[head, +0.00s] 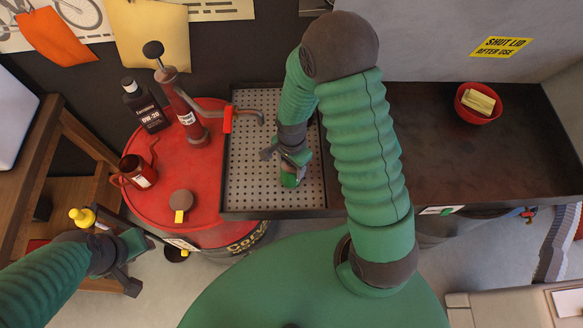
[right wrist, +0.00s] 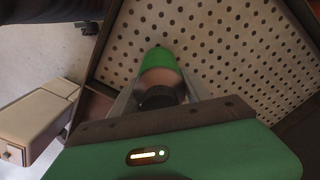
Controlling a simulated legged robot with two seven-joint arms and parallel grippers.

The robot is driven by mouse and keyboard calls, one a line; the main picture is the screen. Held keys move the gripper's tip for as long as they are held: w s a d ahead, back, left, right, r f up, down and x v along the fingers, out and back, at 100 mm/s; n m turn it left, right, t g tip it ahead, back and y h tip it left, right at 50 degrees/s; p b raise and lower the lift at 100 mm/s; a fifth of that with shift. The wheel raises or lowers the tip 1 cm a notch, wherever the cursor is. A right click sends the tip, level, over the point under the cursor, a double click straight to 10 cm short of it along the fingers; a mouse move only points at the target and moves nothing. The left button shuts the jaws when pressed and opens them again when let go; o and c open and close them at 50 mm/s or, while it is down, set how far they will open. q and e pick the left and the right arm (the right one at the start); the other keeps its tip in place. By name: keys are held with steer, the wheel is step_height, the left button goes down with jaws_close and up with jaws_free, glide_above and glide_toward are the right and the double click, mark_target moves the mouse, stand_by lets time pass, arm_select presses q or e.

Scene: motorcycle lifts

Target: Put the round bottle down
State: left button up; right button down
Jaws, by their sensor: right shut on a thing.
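The round bottle (head: 289,180) is partly visible below my right gripper (head: 287,160) in the head view, over the perforated tray (head: 240,185). In the right wrist view, its green end (right wrist: 160,57) and pinkish body (right wrist: 162,78) show between the fingers of my right gripper (right wrist: 160,95), which is shut on it. The perforated surface (right wrist: 215,45) lies behind it. I cannot tell whether the bottle touches the tray. My left gripper (head: 135,263) is at the lower left, apart from the red drum; its finger gap is unclear.
Left of the tray, a red drum (head: 150,205) carries a black oil bottle (head: 143,105), a red hand pump (head: 182,105), a red can (head: 137,172) and a small brown round item (head: 181,200). A red bowl (head: 478,103) stands on the dark bench (head: 440,150) at right, mostly clear.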

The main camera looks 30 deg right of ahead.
steer(key=shift+s+d, duration=0.1)
steer(key=shift+d, duration=0.1)
steer(key=c, duration=0.7)
jaws_free()
steer(key=shift+d, duration=0.1)
steer(key=shift+c, duration=0.2)
steer(key=shift+o, duration=1.4)
steer(key=shift+w+f, duration=0.15)
steer(key=shift+w, duration=0.1)
arm_select(q)
steer(key=shift+w+d+r, duration=0.1)
steer(key=shift+w+d, duration=0.15)
